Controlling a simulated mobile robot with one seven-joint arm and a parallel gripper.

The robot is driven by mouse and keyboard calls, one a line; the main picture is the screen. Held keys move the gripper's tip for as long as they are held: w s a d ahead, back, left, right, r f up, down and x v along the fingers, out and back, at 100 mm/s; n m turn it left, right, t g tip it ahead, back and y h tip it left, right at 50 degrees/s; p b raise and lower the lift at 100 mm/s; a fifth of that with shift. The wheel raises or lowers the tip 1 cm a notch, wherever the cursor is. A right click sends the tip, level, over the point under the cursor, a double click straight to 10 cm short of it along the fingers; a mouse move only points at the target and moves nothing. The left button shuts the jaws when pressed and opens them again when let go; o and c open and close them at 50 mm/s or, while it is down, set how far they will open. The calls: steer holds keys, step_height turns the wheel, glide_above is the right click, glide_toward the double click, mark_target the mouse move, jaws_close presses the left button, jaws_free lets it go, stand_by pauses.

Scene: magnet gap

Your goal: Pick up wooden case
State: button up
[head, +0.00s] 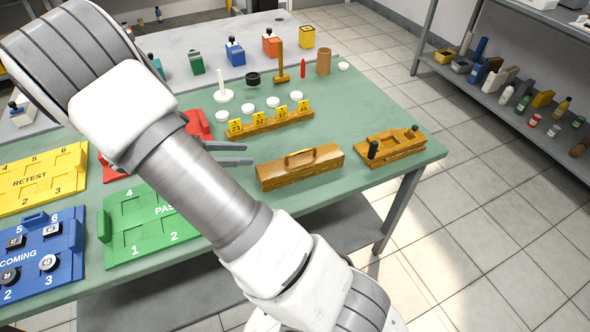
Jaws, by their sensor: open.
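The wooden case (299,174) is a long brown box with a raised bar handle on top. It lies on the green table top (345,205) near the front edge, right of the middle of the head view. My gripper (250,154) shows two grey fingers, apart and empty. In the picture the fingertips are just left of the case's left end. I cannot tell their height above the table. My arm hides part of the table on the left.
A wooden fixture (393,148) with black knobs stands right of the case. A wooden rack with yellow number tags (271,122) stands behind it. Green PASS (150,228), yellow RETEST (38,183) and blue (45,262) trays lie left. Shelves (505,80) stand right, across clear floor.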

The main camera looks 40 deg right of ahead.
steer(key=b, duration=0.2)
glide_toward(298, 152)
steer(key=x, duration=0.5)
steer(key=shift+s+a+f, duration=0.1)
steer(key=shift+s+f, duration=0.05)
steer(key=shift+f, duration=0.05)
steer(key=shift+w+b+x, duration=0.2)
steer(key=shift+b+x, duration=0.8)
steer(key=shift+x, duration=2)
steer(key=shift+r, duration=0.2)
jaws_close()
